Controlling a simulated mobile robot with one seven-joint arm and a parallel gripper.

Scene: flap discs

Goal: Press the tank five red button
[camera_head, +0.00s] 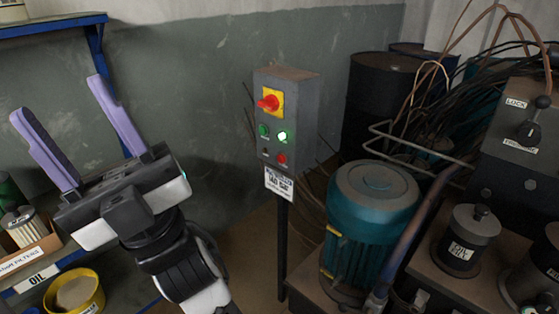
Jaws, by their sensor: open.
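A grey control box (302,104) stands on a dark post in the middle of the view. It carries a red rotary switch on a yellow plate (270,102), a lit green lamp (282,136), a green button (263,130) and a small red button (281,159) low on its face. A white label (279,183) hangs below; its text is too small to read surely. My gripper (66,112) is at the left, its two purple fingers pointing up and spread apart with nothing between them. It is well left of the box and touches no button.
A teal motor (372,205) stands right of the post, with dark drums (378,90) and tangled cables behind. A lever panel (515,125) is at the far right. Blue shelving (50,26) and a yellow tub (92,283) are at the left. Space between gripper and box looks clear.

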